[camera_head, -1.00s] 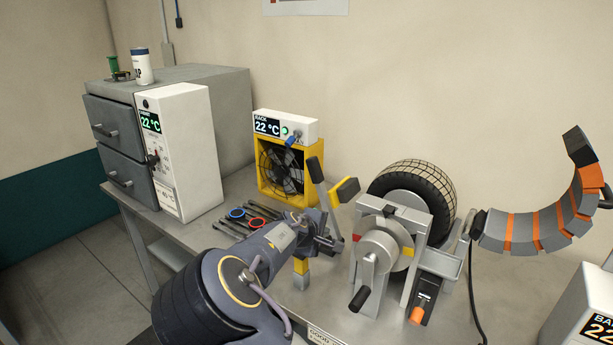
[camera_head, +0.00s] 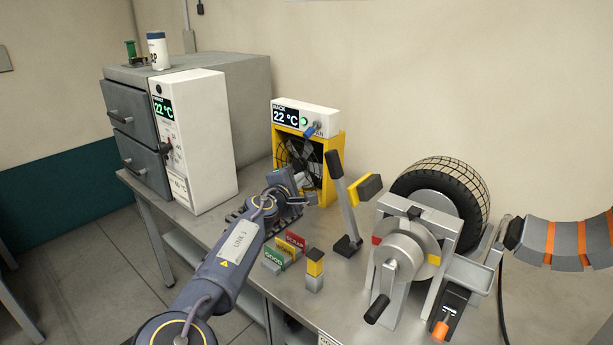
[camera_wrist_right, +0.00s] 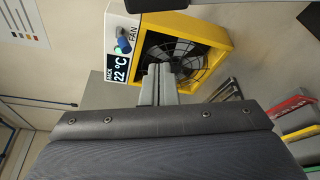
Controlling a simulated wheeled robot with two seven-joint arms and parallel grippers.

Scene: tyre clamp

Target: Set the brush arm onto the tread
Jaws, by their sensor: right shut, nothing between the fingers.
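The tyre (camera_head: 452,183) stands in a grey metal stand with a hand crank. My right gripper (camera_head: 309,183) is left of the brush arm, in front of the fan, and apart from the lever. In the right wrist view its fingers (camera_wrist_right: 158,84) are together and empty, pointing at the fan. My left gripper is out of view.
A yellow fan (camera_head: 334,165) with a white rack display stands behind my right gripper. A grey cabinet (camera_head: 245,110) is at left; a segmented orange-grey strip (camera_head: 565,245) is at right.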

